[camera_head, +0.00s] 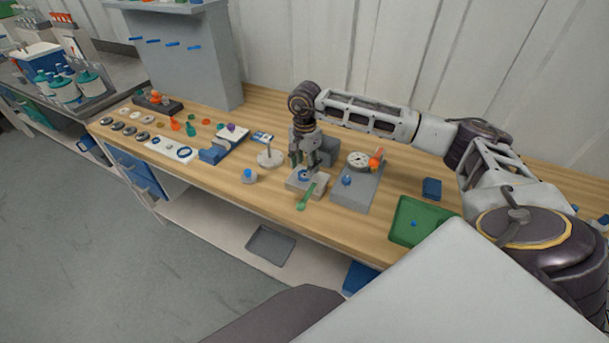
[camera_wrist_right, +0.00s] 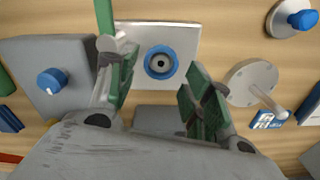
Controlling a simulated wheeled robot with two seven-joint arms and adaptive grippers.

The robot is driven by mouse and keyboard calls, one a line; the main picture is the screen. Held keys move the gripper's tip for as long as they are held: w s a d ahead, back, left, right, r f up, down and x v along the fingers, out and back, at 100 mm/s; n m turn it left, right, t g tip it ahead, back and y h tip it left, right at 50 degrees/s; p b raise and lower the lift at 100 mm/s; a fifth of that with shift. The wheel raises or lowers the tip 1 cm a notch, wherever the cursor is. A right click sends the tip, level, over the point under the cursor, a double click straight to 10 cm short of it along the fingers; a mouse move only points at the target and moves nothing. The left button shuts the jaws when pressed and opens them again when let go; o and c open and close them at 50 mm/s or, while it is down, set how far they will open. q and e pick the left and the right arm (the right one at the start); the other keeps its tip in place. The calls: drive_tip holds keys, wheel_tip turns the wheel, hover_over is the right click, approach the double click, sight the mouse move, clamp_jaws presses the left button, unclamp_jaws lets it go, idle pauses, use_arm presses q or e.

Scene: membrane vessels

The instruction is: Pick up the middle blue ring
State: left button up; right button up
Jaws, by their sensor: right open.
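A blue ring (camera_wrist_right: 161,62) with a dark-centred round part inside it sits on a pale plate (camera_wrist_right: 185,35) in the right wrist view. In the head view this blue ring (camera_head: 304,174) is on the pale block under my right gripper, partly hidden by it. My right gripper (camera_wrist_right: 155,85) is open, with its green-padded fingers apart and nothing between their tips. It points down over the plate. More blue rings (camera_head: 184,153) lie on a white mat (camera_head: 170,149) to the left; I cannot tell which is the middle one. My left gripper is not in view.
A green tray (camera_head: 420,222) lies further right. Free tabletop shows at the front left.

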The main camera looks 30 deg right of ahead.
sight(304, 175)
drive_tip(key=shift+f, duration=1.6)
drive_tip(key=shift+c, duration=0.2)
drive_tip(key=c, duration=0.4)
